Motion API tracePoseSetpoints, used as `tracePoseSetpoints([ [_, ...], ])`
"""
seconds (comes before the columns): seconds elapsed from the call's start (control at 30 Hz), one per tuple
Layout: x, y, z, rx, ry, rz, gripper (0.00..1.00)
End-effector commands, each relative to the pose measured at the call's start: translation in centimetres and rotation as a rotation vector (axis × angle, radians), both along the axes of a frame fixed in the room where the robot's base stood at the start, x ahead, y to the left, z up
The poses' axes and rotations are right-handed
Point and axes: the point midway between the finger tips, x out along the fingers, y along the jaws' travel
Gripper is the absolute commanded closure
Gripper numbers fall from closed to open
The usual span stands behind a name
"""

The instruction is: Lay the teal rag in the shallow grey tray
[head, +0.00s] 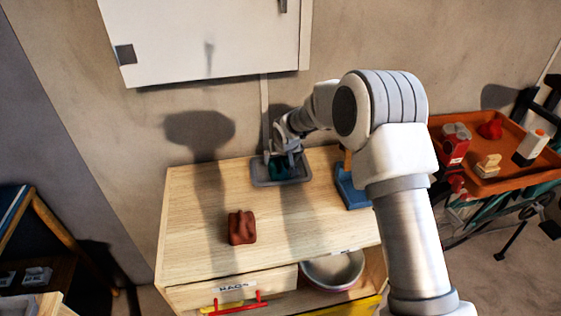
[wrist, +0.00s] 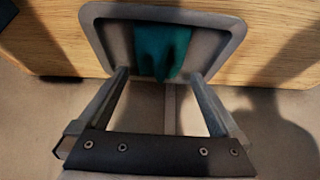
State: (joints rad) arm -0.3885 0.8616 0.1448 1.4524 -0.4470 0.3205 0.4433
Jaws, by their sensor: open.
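The teal rag (head: 279,169) lies in the shallow grey tray (head: 262,180) at the back of the wooden cabinet top. In the wrist view the rag (wrist: 160,45) shows as a bunched teal cloth inside the tray (wrist: 90,14), clear of its side walls. My gripper (head: 284,160) is above the tray in the head view. In the wrist view my gripper (wrist: 160,78) has its two fingers spread wide, with nothing held between them. The rag lies ahead of the fingertips, and I cannot tell whether they touch it.
A blue object (head: 350,190) stands right of the tray. A drawer marked RAGS (head: 235,290) is below, beside a round bowl (head: 333,269). An orange tray (head: 470,190) with several items stands at right.

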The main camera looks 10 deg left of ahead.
Motion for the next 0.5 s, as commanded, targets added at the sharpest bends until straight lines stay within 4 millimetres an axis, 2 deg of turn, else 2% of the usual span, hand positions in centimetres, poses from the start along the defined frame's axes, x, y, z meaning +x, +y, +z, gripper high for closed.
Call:
tracePoseSetpoints([
  [0.03, -0.5, -0.2, 1.1, 0.000, -0.002, 0.001, 0.00],
  [0.2, -2.0, -0.9, 4.0, 0.001, -0.003, 0.000, 0.00],
  [0.5, -3.9, -1.7, 7.2, 0.000, 0.000, -0.001, 0.00],
])
